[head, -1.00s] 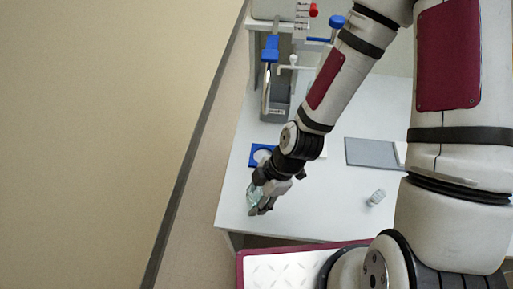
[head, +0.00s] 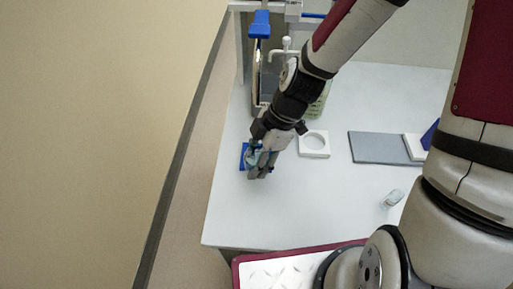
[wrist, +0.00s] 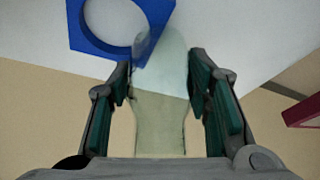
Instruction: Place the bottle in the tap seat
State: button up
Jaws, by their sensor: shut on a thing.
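My gripper (head: 262,172) points down over the table's left part. It is shut on a clear, pale greenish bottle (wrist: 160,110), whose body shows between the two fingers in the wrist view. In the head view the bottle (head: 252,157) is mostly hidden by the fingers. A blue square seat (head: 243,164) with a round hole lies just beneath the gripper, partly covered. The blue seat also shows in the wrist view (wrist: 75,32), where the bottle's end overlaps its right edge. A white square seat (head: 303,145) with a round hole is to the right. Which is the tap seat is not marked.
A grey stand (head: 268,88) with a blue-topped part and a pale tap (head: 285,46) stands behind. A greenish container (head: 319,104) is partly hidden by my arm. A grey slab (head: 380,148) and a small clear bottle (head: 392,199) lie right. The front middle is clear.

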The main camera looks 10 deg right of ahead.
aim_at(257, 148)
jog(key=shift+w+d, duration=0.15)
jog(key=shift+w, duration=0.8)
jog(key=w, duration=0.1)
jog(key=w+f, duration=0.1)
jog(key=shift+w+d+b, duration=0.3)
jog(key=shift+w, duration=0.05)
jog(key=shift+f, duration=0.3)
jog(key=shift+f, duration=0.1)
jog(key=o, duration=1.3)
